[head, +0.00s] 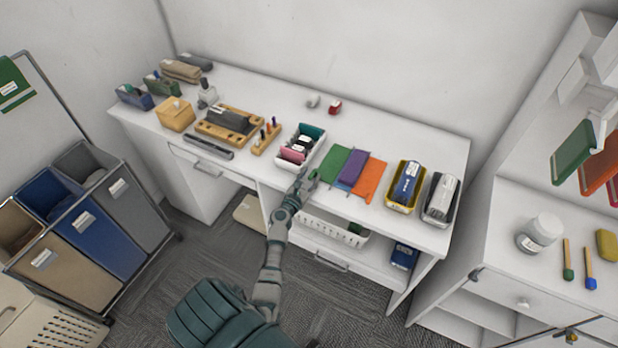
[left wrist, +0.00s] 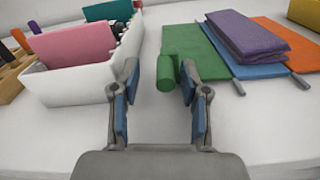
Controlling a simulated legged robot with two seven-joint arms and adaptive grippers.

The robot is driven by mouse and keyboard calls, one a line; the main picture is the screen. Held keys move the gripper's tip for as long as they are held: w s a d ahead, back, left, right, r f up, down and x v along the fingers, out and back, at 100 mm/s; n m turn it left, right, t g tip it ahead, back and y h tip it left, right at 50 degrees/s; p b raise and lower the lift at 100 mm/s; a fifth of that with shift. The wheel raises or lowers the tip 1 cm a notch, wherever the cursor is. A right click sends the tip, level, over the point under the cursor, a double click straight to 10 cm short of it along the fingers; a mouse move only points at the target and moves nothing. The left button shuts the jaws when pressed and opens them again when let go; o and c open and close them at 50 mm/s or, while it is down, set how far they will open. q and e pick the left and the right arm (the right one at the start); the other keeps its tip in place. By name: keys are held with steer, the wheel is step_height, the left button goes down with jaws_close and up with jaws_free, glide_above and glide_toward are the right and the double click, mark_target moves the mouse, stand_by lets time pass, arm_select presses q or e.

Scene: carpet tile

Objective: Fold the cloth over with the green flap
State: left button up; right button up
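The cloth lies on the white desk with coloured flaps. Its green flap (head: 333,163) is flat at the left and also shows in the left wrist view (left wrist: 203,62). The purple flap (head: 353,168) lies folded in the middle, on top of the blue flap (left wrist: 258,71). The orange flap (head: 370,180) spreads out at the right. A rounded green tab (left wrist: 167,73) stands at the green flap's left edge. My left gripper (left wrist: 158,78) is open at that edge, with the tab between its fingers, nearer the right one. My right gripper is not in view.
A white bin (head: 300,147) with pink and teal items stands close left of my left gripper. A yellow tray (head: 392,204) stands right of the cloth. Bare desk lies in front of the cloth. A white cabinet (head: 510,262) stands at the right.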

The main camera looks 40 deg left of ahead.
arm_select(q)
steer(key=shift+d+r, duration=0.2)
steer(key=shift+d, duration=0.15)
steer(key=v, duration=1.2)
steer(key=shift+f, duration=0.1)
